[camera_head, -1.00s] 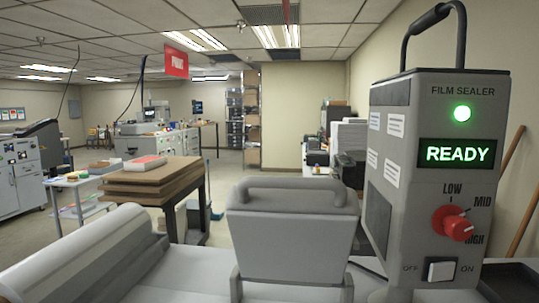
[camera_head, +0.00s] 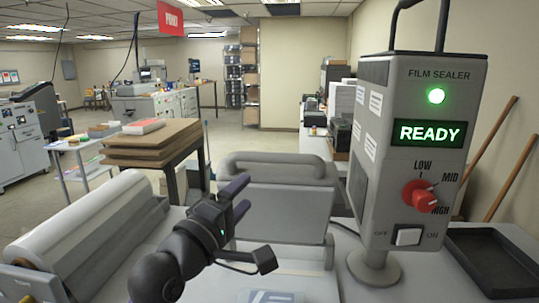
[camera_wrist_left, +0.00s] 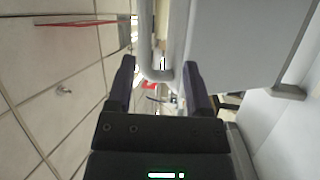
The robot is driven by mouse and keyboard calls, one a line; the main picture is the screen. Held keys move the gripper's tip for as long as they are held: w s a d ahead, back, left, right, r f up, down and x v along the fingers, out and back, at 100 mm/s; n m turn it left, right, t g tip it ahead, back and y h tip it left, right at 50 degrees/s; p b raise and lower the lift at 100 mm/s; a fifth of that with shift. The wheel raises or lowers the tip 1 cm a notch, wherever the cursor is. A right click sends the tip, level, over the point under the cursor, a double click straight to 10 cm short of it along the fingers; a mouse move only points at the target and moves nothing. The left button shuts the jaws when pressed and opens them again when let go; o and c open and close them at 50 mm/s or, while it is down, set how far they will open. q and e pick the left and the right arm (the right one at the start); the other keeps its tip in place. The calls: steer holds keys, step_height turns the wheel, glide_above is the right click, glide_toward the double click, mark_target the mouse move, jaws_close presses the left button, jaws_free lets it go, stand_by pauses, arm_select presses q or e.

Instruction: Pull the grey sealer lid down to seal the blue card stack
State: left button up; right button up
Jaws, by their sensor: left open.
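The grey sealer lid (camera_head: 284,212) stands upright in the head view, with its bar handle (camera_head: 285,157) along the top. My left gripper (camera_head: 240,194) is open in front of the lid's left part. In the left wrist view the lid's panel (camera_wrist_left: 235,40) fills the upper right, and its handle (camera_wrist_left: 150,45) reaches between the tips of my open left gripper (camera_wrist_left: 160,68). Contact cannot be told. A pale blue and white piece (camera_head: 270,297), possibly the top of the card stack, shows at the bottom edge, mostly cut off. My right gripper is not in view.
The film sealer's control box (camera_head: 408,150) stands right of the lid, showing a green READY light. A black tray (camera_head: 492,262) lies at far right. A large grey roll (camera_head: 85,232) lies at left. Brown boards (camera_head: 150,145) are stacked on a table behind.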

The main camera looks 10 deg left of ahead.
mark_target(266, 161)
arm_select(q)
steer(key=x, duration=0.3)
steer(key=r+x, duration=0.1)
steer(key=x, duration=0.2)
steer(key=r+p+x, duration=0.1)
steer(key=x, duration=0.3)
steer(key=shift+s, duration=0.1)
jaws_close()
steer(key=shift+f, duration=0.1)
stand_by(1.0)
